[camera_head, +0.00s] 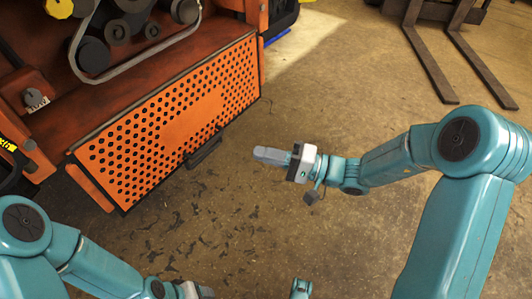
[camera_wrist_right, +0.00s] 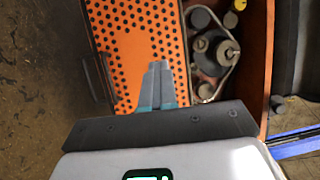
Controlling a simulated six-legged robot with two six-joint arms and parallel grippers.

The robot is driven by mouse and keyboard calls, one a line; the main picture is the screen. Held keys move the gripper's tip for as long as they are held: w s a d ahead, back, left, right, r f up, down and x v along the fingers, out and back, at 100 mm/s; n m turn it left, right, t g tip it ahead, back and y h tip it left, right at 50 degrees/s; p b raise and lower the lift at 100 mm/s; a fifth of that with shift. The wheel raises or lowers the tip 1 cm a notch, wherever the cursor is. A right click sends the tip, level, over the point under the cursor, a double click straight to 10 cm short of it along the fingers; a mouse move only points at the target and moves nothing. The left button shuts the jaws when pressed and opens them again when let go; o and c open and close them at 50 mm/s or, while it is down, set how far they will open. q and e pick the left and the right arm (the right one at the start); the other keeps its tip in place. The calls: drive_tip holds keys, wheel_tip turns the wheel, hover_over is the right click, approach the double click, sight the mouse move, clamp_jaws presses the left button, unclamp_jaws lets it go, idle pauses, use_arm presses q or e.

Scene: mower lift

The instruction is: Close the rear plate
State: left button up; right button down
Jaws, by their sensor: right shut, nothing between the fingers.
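The rear plate (camera_head: 185,120) is an orange panel full of round holes, with a dark handle (camera_head: 204,151) at its lower edge. Belt and pulleys show uncovered above it; I cannot tell its exact tilt. It also shows in the right wrist view (camera_wrist_right: 138,45), beyond my fingers, with the handle at left. My right gripper (camera_head: 260,154) is shut and empty, to the right of the handle and apart from it in the head view. Its fingertips (camera_wrist_right: 158,68) are together in the wrist view. My left gripper (camera_head: 200,291) is at the bottom edge, partly cut off; its jaws are unclear.
The orange mower body (camera_head: 40,65) fills the upper left, with dark pulleys (camera_head: 93,55) and a grey belt. Dark forks (camera_head: 432,65) lie at the upper right. The concrete floor (camera_head: 330,80) between is clear, with dark debris (camera_head: 200,235) below the plate.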

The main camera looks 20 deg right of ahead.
drive_tip(key=c, duration=1.1)
unclamp_jaws()
drive_tip(key=p+v, duration=0.2)
drive_tip(key=v, duration=1.4)
drive_tip(key=shift+s, duration=0.2)
drive_tip(key=shift+d, duration=0.15)
